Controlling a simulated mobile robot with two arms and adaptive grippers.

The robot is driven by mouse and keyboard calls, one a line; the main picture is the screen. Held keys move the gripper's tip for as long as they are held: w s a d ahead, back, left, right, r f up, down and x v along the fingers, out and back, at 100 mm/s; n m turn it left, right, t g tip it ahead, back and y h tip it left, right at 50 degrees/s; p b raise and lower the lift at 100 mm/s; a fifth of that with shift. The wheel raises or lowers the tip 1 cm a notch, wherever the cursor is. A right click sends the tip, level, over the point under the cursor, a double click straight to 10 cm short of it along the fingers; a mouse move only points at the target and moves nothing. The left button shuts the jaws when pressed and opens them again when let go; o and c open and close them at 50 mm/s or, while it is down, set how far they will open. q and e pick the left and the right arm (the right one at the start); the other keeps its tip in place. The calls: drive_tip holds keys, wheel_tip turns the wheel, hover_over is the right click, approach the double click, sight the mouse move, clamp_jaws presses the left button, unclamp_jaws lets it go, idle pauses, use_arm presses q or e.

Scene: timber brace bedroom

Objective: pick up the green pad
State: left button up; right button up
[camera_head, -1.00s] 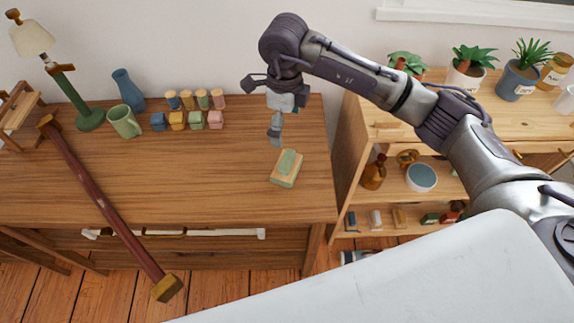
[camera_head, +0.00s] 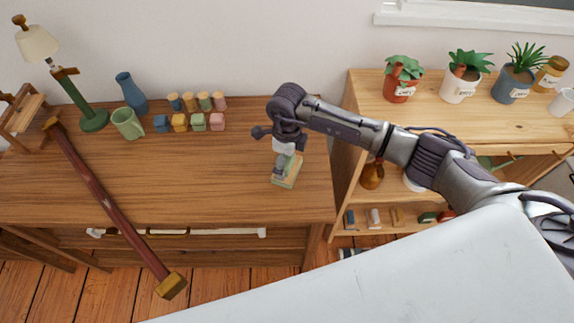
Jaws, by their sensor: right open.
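The green pad (camera_head: 294,165) lies on top of a pale tan block (camera_head: 286,184) near the right end of the wooden desk. My right gripper (camera_head: 280,173) points down right at the pad and covers much of it. It is open, and the frame does not clearly show whether its fingers touch the pad. My left gripper is not in view.
A green mug (camera_head: 127,123), a blue vase (camera_head: 131,92), a lamp (camera_head: 92,118) and several small coloured blocks and pegs stand along the back left of the desk (camera_head: 200,175). A long reddish beam (camera_head: 105,205) crosses the left side. Shelves with potted plants (camera_head: 462,75) stand right.

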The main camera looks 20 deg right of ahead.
sight(291, 161)
drive_tip(key=c, duration=1.4)
drive_tip(key=shift+r, duration=0.45)
drive_tip(key=r, duration=0.1)
drive_tip(key=r+b, duration=0.1)
drive_tip(key=r, duration=0.1)
drive_tip(key=shift+s+d+r, duration=0.3)
drive_tip(key=shift+s+d, duration=0.05)
drive_tip(key=shift+d, duration=0.05)
drive_tip(key=s+d+r, duration=0.2)
drive_tip(key=s+d+r+b, duration=0.1)
drive_tip(key=s+d+r, duration=0.1)
drive_tip(key=s, duration=0.1)
drive_tip(key=s+d+r+b, duration=0.1)
drive_tip(key=s+d+r, duration=0.1)
drive_tip(key=s+d, duration=0.1)
drive_tip(key=shift+r, duration=0.25)
drive_tip(key=shift+w, duration=0.1)
